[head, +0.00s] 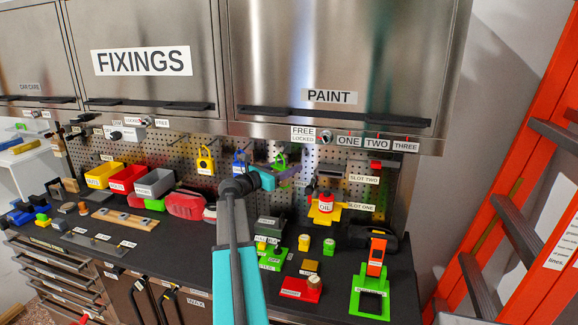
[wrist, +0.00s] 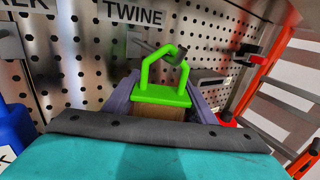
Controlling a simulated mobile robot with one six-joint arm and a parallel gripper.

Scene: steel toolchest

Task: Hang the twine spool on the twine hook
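The twine spool, with a tan body (wrist: 160,108) and a green top and loop (wrist: 163,93), is between the purple fingers of my gripper (wrist: 160,100), which are shut on it. In the head view my gripper (head: 287,172) is close to the pegboard, with the green loop (head: 281,158) upright above it. The grey twine hook (wrist: 173,54) sticks out from the pegboard below the TWINE label (wrist: 132,12). Its end overlaps the upper part of the loop. I cannot tell whether the loop rests on it. The spool's lower part is hidden by my gripper.
A yellow holder (head: 205,161) and a blue one (head: 239,161) hang left on the pegboard (head: 330,158). Several small blocks and green stands crowd the worktop below.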

